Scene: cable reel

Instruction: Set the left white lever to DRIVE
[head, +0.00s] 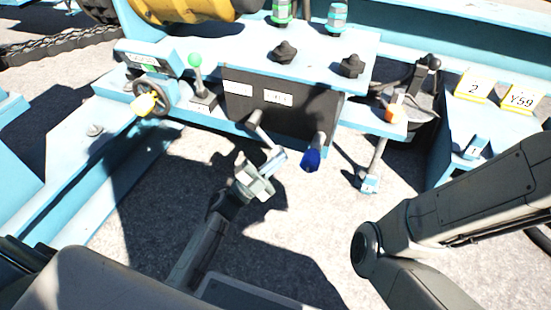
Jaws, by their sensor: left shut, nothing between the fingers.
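The left lever (259,128) sticks out of the dark front panel, under a white label. Its shaft is pale and slants down to the right. Its lower end meets my left gripper (273,163) in the picture, so I cannot tell where the grip ends or whether they touch. My left gripper is shut, with nothing between its fingers, just below the panel. A second lever with a blue grip (311,160) hangs to the right of it. The label words are too small to read. My right gripper is out of view; only my right arm shows at the lower right.
A green-knobbed lever (195,62) and a handwheel (154,95) with a yellow knob stand left of the dark panel (300,112). An orange-marked lever (394,112) stands to the right. Black knobs (285,53) sit on top. Open ground lies below the panel.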

